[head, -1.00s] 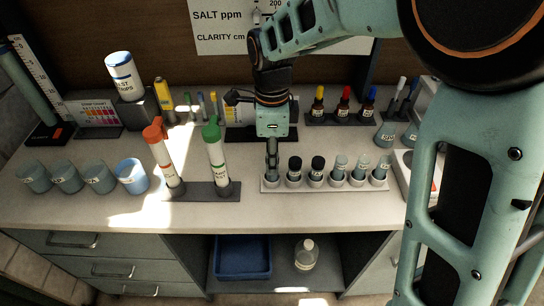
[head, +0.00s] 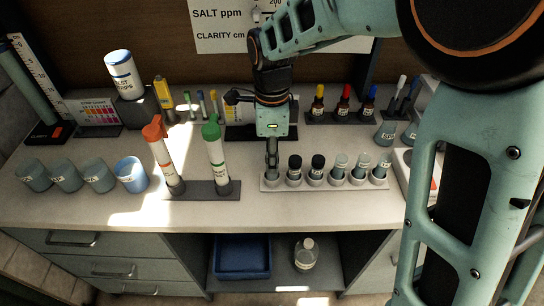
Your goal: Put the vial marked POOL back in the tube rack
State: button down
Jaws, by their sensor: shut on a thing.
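The pale tube rack (head: 325,186) lies along the front right of the counter. My gripper (head: 272,152) points down over the rack's leftmost place and is shut on a vial there. The fingers hide most of that vial, and I cannot read its mark. Its lower end appears at or in the leftmost place; I cannot tell how far it is seated. To its right stand two black-capped vials (head: 295,168) and several pale-topped vials (head: 340,165), upright in the rack. Their labels are too small to read.
A holder with an orange-capped tube (head: 163,158) and a green-capped tube (head: 216,158) stands left of the rack. Several cups (head: 98,177) stand further left. Dropper bottles (head: 343,102) stand behind the rack. A lamp-like black device (head: 238,97) is behind my gripper.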

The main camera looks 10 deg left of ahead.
jog(key=shift+f+b, duration=0.4)
jog(key=shift+f, duration=0.15)
jog(key=c, duration=1.6)
grip_release()
jog(key=shift+r, duration=0.15)
jog(key=shift+r+p, duration=2.65)
jog(key=shift+r, duration=0.8)
